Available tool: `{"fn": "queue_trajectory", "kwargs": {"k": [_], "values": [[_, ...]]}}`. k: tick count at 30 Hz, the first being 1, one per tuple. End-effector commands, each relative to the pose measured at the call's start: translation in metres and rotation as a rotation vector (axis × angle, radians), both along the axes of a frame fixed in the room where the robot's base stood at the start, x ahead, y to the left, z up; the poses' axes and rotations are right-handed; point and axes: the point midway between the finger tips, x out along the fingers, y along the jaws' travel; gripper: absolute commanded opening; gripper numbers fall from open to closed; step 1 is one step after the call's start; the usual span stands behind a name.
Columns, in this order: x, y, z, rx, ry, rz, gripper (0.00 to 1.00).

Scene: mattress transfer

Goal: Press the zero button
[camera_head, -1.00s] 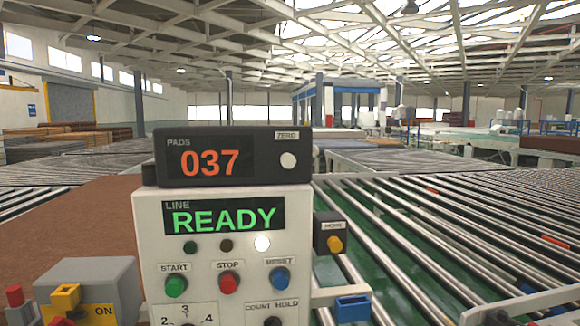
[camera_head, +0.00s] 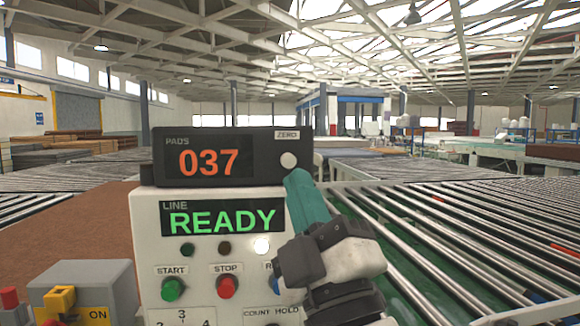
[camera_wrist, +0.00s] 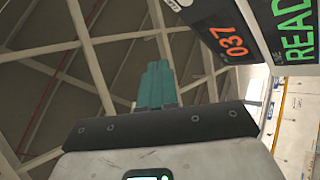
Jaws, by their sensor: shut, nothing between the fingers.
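The zero button (camera_head: 288,160) is a round white button under a "ZERO" label on the right end of the black counter box (camera_head: 262,152). The counter reads "PADS 037" in orange. My gripper (camera_head: 297,178) has teal fingers, shut and empty, with the tips just below and slightly right of the button in the head view. Whether they touch the box cannot be told. In the wrist view, the teal fingers of my gripper (camera_wrist: 157,68) point up past the panel, with the orange digits (camera_wrist: 233,46) to the right.
A white panel (camera_head: 150,235) below shows "LINE READY" in green, with a green start button (camera_head: 172,289) and a red stop button (camera_head: 227,287). My arm covers most of the reset button. A grey box marked "ON" (camera_head: 115,285) stands at left. Roller conveyors (camera_head: 450,230) extend at right.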

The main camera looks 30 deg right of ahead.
Motion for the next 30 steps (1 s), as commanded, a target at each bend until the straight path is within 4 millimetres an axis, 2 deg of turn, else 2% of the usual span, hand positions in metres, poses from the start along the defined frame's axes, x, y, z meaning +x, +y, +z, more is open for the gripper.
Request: {"fn": "queue_trajectory", "kwargs": {"k": [4, 17, 23, 30], "values": [[-0.007, 0.001, 0.01, -0.007, -0.041, -0.017, 0.0], [-0.004, 0.0, 0.011, -0.008, -0.042, -0.019, 0.0], [0.013, -0.006, 0.012, -0.009, -0.041, -0.02, 0.0], [0.044, -0.016, 0.013, -0.009, -0.04, -0.02, 0.0]]}}
